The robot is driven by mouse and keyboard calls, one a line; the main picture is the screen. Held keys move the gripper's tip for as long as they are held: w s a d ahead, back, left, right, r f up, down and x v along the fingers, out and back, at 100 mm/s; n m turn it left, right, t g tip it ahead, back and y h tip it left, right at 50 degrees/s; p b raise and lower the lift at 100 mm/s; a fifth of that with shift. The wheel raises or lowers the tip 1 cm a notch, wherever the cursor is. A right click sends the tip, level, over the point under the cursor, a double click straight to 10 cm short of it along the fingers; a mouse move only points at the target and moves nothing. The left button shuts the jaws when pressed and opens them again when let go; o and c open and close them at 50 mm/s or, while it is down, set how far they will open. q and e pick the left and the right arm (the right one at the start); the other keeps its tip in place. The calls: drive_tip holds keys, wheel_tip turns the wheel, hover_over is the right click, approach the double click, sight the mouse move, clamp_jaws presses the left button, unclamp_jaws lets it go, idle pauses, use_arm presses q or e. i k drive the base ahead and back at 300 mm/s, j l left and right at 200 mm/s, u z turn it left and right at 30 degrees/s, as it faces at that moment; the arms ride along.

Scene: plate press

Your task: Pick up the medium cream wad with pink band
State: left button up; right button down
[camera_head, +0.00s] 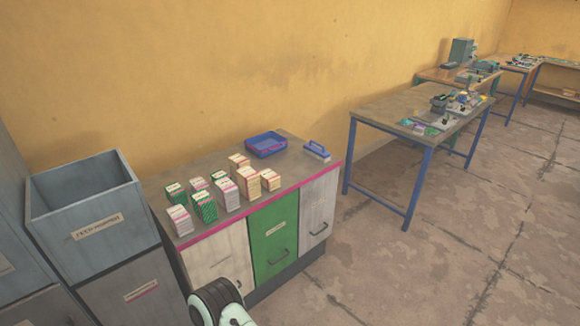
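Three cream wads with pink bands stand at the right of a group on the grey cabinet top. The one at front right (270,180) looks middle in height and seems to be the medium cream wad. A taller cream wad (249,184) stands just left of it, and a shorter one (238,162) stands behind. The wads are upright and small in view, so their sizes are hard to judge. Part of my own arm shows at the bottom edge. Neither gripper can be seen.
White wads (228,195) and green wads (204,207) stand close on the left. A blue tray (266,145) and a blue-handled tool (317,152) lie behind right. A grey bin (95,222) stands left of the cabinet. A blue-legged table (385,110) stands farther right; the floor between is clear.

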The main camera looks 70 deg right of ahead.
sight(237, 161)
drive_tip(key=z, duration=2)
drive_tip(key=u, duration=0.45)
drive_tip(key=i+l+u, duration=0.1)
drive_tip(key=l+u, duration=0.45)
drive_tip(key=u, duration=0.15)
drive_tip(key=i+l+u, duration=0.1)
drive_tip(key=l+u, duration=0.5)
drive_tip(key=l, duration=0.3)
drive_tip(key=l+u, duration=0.25)
drive_tip(key=l, duration=0.2)
drive_tip(key=k+l, duration=0.1)
drive_tip(key=l, duration=0.65)
drive_tip(key=k+l+u, duration=0.1)
drive_tip(key=l, duration=0.25)
drive_tip(key=k, duration=0.05)
